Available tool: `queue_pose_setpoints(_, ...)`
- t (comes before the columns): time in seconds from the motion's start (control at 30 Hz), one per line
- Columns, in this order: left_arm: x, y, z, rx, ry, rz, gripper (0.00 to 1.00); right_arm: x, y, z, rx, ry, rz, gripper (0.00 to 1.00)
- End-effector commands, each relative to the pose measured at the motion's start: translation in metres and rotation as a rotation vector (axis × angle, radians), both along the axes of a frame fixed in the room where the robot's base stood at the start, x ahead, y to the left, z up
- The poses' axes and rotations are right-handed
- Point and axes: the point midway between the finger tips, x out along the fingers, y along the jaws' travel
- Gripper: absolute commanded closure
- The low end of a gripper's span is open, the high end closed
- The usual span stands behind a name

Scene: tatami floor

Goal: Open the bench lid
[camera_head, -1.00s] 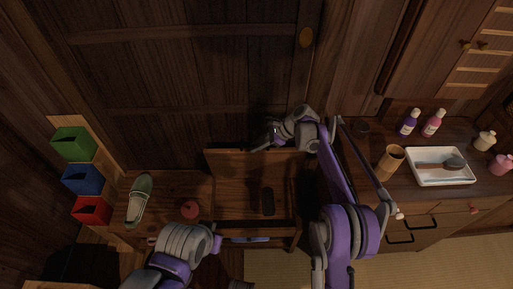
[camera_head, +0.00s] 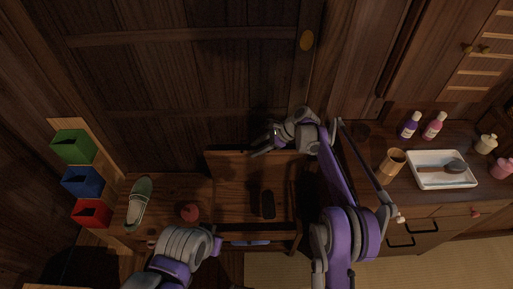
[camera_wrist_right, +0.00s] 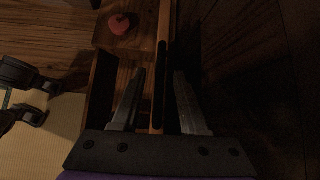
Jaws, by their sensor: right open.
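The wooden bench (camera_head: 169,186) stands against the dark wall. Its lid (camera_head: 235,163) is raised and looks close to upright at the back of the compartment, and a dark oblong thing (camera_head: 268,204) shows in the bench area. My right gripper (camera_head: 262,146) is at the lid's top edge. In the right wrist view the open fingers of my right gripper (camera_wrist_right: 158,103) are on either side of the lid's edge (camera_wrist_right: 163,45), with gaps visible. My left arm reaches in front of the bench; its gripper (camera_wrist_right: 35,95) shows only as dark parts in the right wrist view.
A red round object (camera_head: 190,211) and a pale green shoe (camera_head: 139,203) are on the bench's left part. Green, blue and red bins (camera_head: 82,181) stand farther left. A cabinet (camera_head: 453,210) at right carries a white tray (camera_head: 426,182), a wooden cup (camera_head: 391,163) and bottles (camera_head: 410,125).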

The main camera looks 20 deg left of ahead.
Motion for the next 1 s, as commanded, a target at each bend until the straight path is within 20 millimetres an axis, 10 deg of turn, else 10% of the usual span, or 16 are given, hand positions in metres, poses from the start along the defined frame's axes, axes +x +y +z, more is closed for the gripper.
queue_pose_setpoints(0.6,-0.001,0.000,0.014,0.000,-0.005,0.000,1.00,0.012,-0.069,0.070,0.000,-0.001,-0.001,0.56)
queue_pose_setpoints(1.0,-0.001,0.000,0.015,0.000,-0.005,0.000,1.00,0.013,-0.075,0.076,0.000,0.000,0.000,0.56)
